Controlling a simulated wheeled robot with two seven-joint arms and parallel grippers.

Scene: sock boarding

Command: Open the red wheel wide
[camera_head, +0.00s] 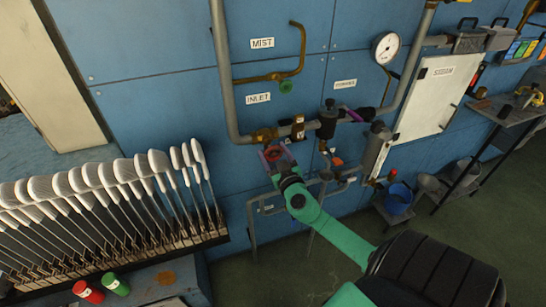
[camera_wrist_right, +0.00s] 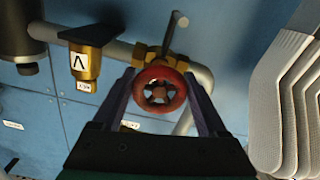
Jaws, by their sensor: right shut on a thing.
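The red wheel (camera_wrist_right: 160,88) is a small round handwheel with spokes, set on the pipework in front of the blue wall. In the head view it (camera_head: 273,154) shows just below the INLET pipe and is partly covered by my gripper. My right gripper (camera_head: 277,158) reaches up to it from the lower right on a green arm. In the right wrist view its two purple fingers (camera_wrist_right: 161,92) stand on either side of the wheel's rim, shut on it. My left gripper is not in view.
Brass fittings (camera_head: 265,134) and a dark valve body (camera_head: 328,118) sit close above and beside the wheel. A rack of white sock boards (camera_head: 105,178) stands left. A gauge (camera_head: 386,47) and a white STEAM cabinet (camera_head: 434,96) are at right, with a blue bucket (camera_head: 398,199) below.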

